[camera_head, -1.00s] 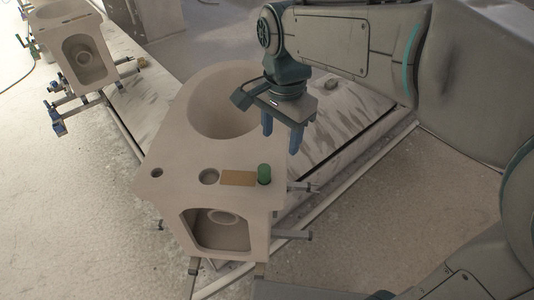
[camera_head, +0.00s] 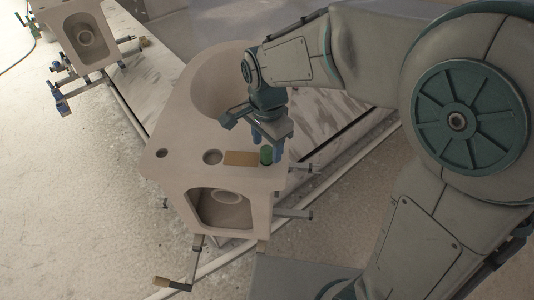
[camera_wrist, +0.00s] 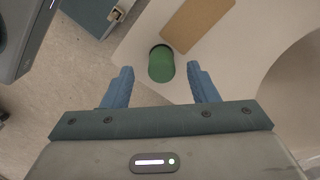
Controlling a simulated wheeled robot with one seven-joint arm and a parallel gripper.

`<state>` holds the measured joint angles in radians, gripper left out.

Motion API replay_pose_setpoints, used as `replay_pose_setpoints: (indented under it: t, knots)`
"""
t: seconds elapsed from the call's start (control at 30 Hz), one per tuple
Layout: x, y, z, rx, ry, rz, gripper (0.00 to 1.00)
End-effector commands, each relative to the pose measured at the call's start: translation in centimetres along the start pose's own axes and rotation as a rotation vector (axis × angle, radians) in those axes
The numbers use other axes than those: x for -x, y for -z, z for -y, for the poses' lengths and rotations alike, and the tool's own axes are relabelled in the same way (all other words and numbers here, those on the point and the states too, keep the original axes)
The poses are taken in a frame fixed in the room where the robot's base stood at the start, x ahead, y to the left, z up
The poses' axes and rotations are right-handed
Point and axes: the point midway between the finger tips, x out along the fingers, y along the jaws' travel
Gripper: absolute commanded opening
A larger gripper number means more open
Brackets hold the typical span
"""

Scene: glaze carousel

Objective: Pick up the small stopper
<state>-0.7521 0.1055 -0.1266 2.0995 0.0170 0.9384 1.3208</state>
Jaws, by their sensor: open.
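The small stopper is a green cylinder (camera_head: 266,155) on the flat top of the pale toilet-shaped casting (camera_head: 180,135), at the right end of a tan rectangle. In the wrist view the green stopper (camera_wrist: 161,64) stands just beyond and between my two blue fingertips. My gripper (camera_wrist: 162,72) is open and empty, with clear space on both sides of the stopper. In the head view my gripper (camera_head: 267,146) is over the stopper, and its fingers partly hide behind and beside it.
The tan rectangle (camera_head: 241,158) lies beside the stopper, with a round hole (camera_head: 212,157) to its left and a smaller hole (camera_head: 162,153) farther left. The large bowl opening (camera_head: 215,90) lies behind. Another casting (camera_head: 82,35) stands at the upper left.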

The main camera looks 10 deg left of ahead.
Motion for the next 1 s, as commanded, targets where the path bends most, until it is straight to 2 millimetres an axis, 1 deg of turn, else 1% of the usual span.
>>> replay_pose_setpoints:
  t: [0.1,0.2,0.47,0.57,0.6,0.63,0.67,1.0]
  knots:
    - [-1.7,0.0,0.1,0.002,-0.004,0.0,0.53]
    - [-2.6,0.0,0.1,0.002,-0.002,0.0,0.53]
    - [-2.9,0.0,0.2,0.002,0.001,-0.001,0.53]
    - [-2.8,0.0,0.2,0.002,0.001,-0.001,0.28]
    - [-2.8,0.0,0.2,0.002,0.001,-0.001,0.17]
    - [-2.8,0.0,0.2,0.002,0.001,-0.001,0.09]
    - [-2.8,0.0,0.2,0.002,0.001,-0.001,0.05]
    - [-2.6,0.0,0.2,0.002,0.002,-0.001,0.05]
